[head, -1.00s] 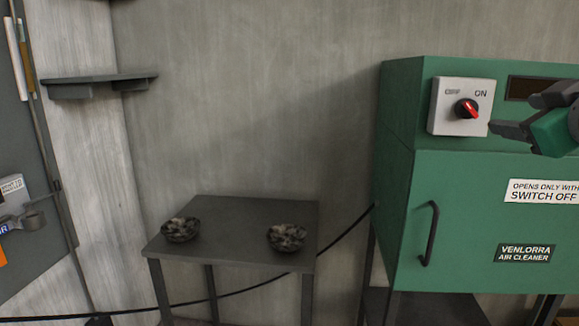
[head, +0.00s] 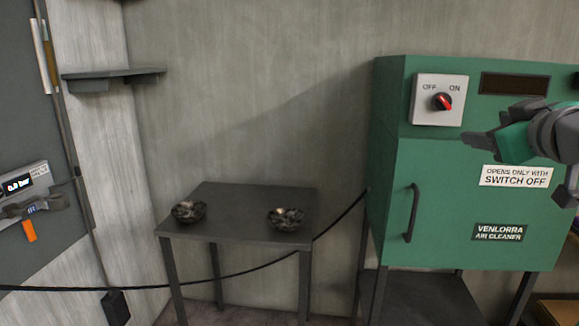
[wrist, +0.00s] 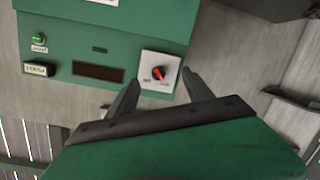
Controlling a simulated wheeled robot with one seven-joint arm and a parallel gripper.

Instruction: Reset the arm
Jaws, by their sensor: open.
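My gripper (head: 468,142) is at the right of the head view, in front of the green air cleaner (head: 385,160), a little below and right of its rotary switch (head: 442,102). The gripper has a green body and dark fingers. In the wrist view its fingers (wrist: 160,92) are spread apart with nothing between them. The switch has a white plate and a red-marked knob (wrist: 158,73); it shows beyond the fingers, apart from them. The head view shows OFF at the plate's left and ON at its right. I cannot tell exactly which way the knob points.
A dark table (head: 240,238) holds two dark mottled bowls, one left (head: 188,212) and one right (head: 286,219). The air cleaner's door has a black handle (head: 411,213). A black cable (head: 262,268) hangs across. A wall shelf (head: 115,78) is at upper left.

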